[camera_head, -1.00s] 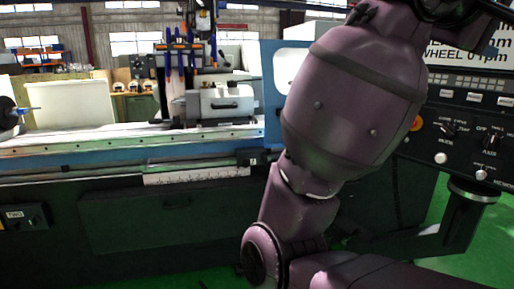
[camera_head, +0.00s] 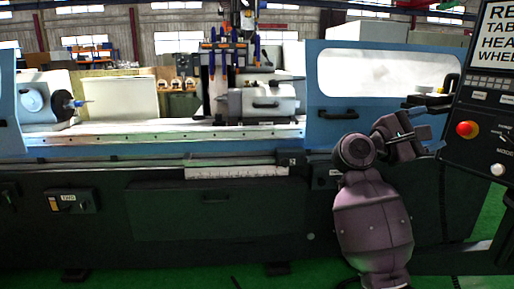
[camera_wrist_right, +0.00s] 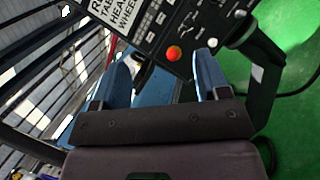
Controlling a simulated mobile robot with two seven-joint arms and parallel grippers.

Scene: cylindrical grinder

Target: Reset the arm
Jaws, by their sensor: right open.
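My right arm rises from the bottom right of the head view, its purple forearm (camera_head: 372,222) in front of the grinder. My right gripper (camera_head: 415,138) is beside the control panel (camera_head: 478,135), small in the head view. In the right wrist view, the two fingers of my right gripper (camera_wrist_right: 165,75) stand wide apart with nothing between them. The control panel (camera_wrist_right: 185,35) with its red button lies beyond the fingertips there. My left gripper does not show.
The cylindrical grinder (camera_head: 200,160) spans the head view, with a wheel head (camera_head: 262,100) and a workhead (camera_head: 45,100) at the left. A blue guard with a window (camera_head: 385,72) stands behind my right gripper. Green floor (camera_head: 180,278) shows below.

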